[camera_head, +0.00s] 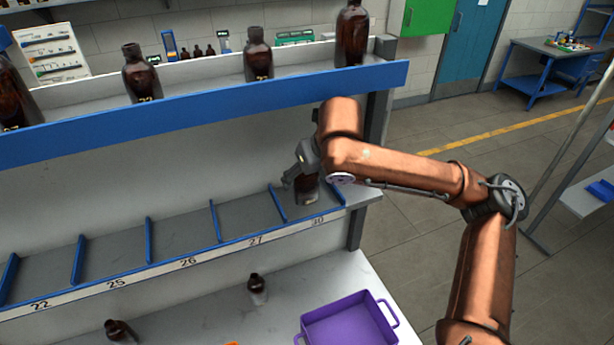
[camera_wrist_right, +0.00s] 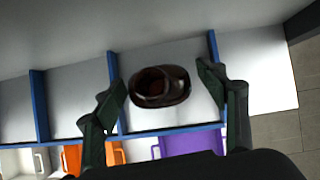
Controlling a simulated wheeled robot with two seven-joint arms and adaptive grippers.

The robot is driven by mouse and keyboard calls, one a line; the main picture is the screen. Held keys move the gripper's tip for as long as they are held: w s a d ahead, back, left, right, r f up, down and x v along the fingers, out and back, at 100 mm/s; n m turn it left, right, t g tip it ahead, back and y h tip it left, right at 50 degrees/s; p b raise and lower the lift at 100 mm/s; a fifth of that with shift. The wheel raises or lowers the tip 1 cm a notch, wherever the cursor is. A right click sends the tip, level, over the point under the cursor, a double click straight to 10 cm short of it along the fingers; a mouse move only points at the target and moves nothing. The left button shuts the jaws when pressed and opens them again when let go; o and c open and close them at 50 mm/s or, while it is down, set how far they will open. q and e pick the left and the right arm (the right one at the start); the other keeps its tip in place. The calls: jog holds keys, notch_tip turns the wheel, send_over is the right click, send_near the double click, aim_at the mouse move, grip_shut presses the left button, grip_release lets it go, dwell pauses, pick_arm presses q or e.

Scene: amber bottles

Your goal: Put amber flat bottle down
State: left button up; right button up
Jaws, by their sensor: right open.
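The amber flat bottle (camera_head: 307,190) stands upright in the rightmost compartment of the lower shelf (camera_head: 240,218), above the label 30. Its upper part is hidden by my right gripper (camera_head: 301,170) in the head view. In the right wrist view, the bottle (camera_wrist_right: 160,87) is seen from above, with its dark opening toward the camera. My right gripper (camera_wrist_right: 163,88) is open, with one finger on each side of the bottle. Gaps show between the bottle and both fingers. My left gripper is not in view.
Several amber bottles (camera_head: 141,75) stand on the upper shelf behind a blue rail (camera_head: 200,105). Blue dividers (camera_head: 148,240) separate the lower compartments, and the other visible ones are empty. A purple crate (camera_head: 345,325) and small bottles (camera_head: 257,289) are on the bench below.

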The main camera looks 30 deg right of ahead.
aim_at(310, 177)
jog(key=shift+r, duration=0.2)
jog(key=s+r, duration=0.2)
jog(key=s, duration=0.1)
jog(key=shift+r, duration=0.3)
jog(key=s, duration=1)
jog(key=shift+s+d, duration=0.15)
jog(key=shift+s, duration=0.15)
